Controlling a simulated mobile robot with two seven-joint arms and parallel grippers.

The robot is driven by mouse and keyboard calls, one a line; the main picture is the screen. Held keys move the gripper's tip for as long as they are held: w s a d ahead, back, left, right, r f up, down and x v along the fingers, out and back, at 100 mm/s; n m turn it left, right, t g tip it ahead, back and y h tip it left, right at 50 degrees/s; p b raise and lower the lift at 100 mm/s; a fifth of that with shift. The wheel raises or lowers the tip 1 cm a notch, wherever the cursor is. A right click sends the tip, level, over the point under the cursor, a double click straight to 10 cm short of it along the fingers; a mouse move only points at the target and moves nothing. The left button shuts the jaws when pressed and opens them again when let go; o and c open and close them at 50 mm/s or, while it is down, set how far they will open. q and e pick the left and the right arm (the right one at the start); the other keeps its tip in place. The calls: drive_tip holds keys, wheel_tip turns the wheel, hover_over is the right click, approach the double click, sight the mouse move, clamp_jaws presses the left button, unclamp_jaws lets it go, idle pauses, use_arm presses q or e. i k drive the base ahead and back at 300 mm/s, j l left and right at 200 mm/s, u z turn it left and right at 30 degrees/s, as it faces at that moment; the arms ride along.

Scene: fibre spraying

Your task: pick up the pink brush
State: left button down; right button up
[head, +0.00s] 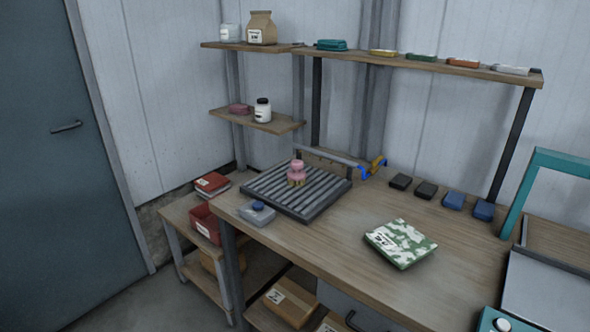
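A pink brush (296,169) with a rounded pink top and a tan lower part stands on the dark ribbed rack (262,189) on the wooden workbench (330,228). It appears upright, near the rack's middle. Nothing covers it. Neither of my grippers shows in the head view.
Behind the rack are a grey bar and a blue-and-yellow tool (372,168). A camouflage-patterned packet (400,243) lies right. Dark and blue blocks (426,190) line the back. Shelves (430,65) overhang the bench.

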sight(296, 176)
drive_tip(key=i+j+z, duration=0.2)
drive_tip(key=i+j, duration=0.2)
drive_tip(key=j, duration=0.25)
drive_tip(key=i+j+z, duration=0.1)
drive_tip(key=j, duration=0.25)
drive_tip(key=i+j+z, duration=0.1)
drive_tip(key=j, duration=0.25)
drive_tip(key=i+j+z, duration=0.1)
drive_tip(key=i+j, duration=0.15)
drive_tip(key=j, duration=0.15)
drive_tip(key=i+j, duration=0.15)
drive_tip(key=j, duration=0.2)
drive_tip(key=z, duration=0.05)
